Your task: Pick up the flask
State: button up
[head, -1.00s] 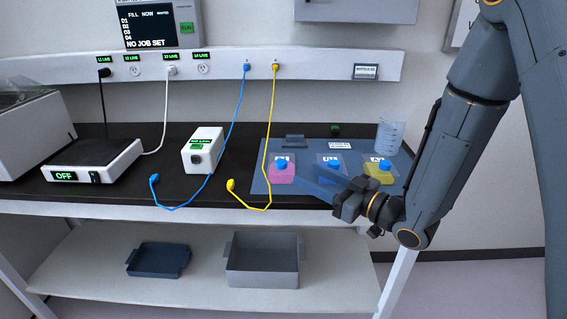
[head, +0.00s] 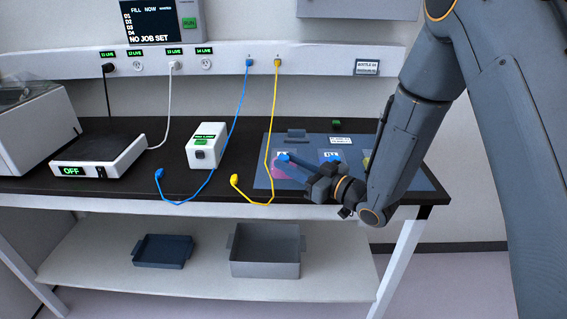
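The pink flask (head: 280,172) with a blue cap stands on the blue-grey mat (head: 262,181) at the right end of the bench. My gripper (head: 293,163) reaches in from the right, its tips pointing left at the flask's cap. They overlap the flask's right side in the picture; I cannot tell if they touch it. The finger gap is too small and hidden to read. A second flask with a white label (head: 329,155) stands just behind my gripper, partly hidden. The yellow flask (head: 367,161) is mostly hidden by my arm.
A blue cable plug (head: 159,174) and a yellow cable plug (head: 235,180) lie near the bench's front edge. A white box (head: 206,147) and a black-topped device reading OFF (head: 98,158) stand left. Bare bench shows between them. A tray and a grey bin (head: 265,251) sit below.

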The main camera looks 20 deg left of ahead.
jog(key=c, duration=0.6)
notch_tip(320, 180, up, 10)
jog(key=b, duration=0.1)
jog(key=shift+b, duration=0.3)
jog(key=shift+o, duration=1)
grip_shut()
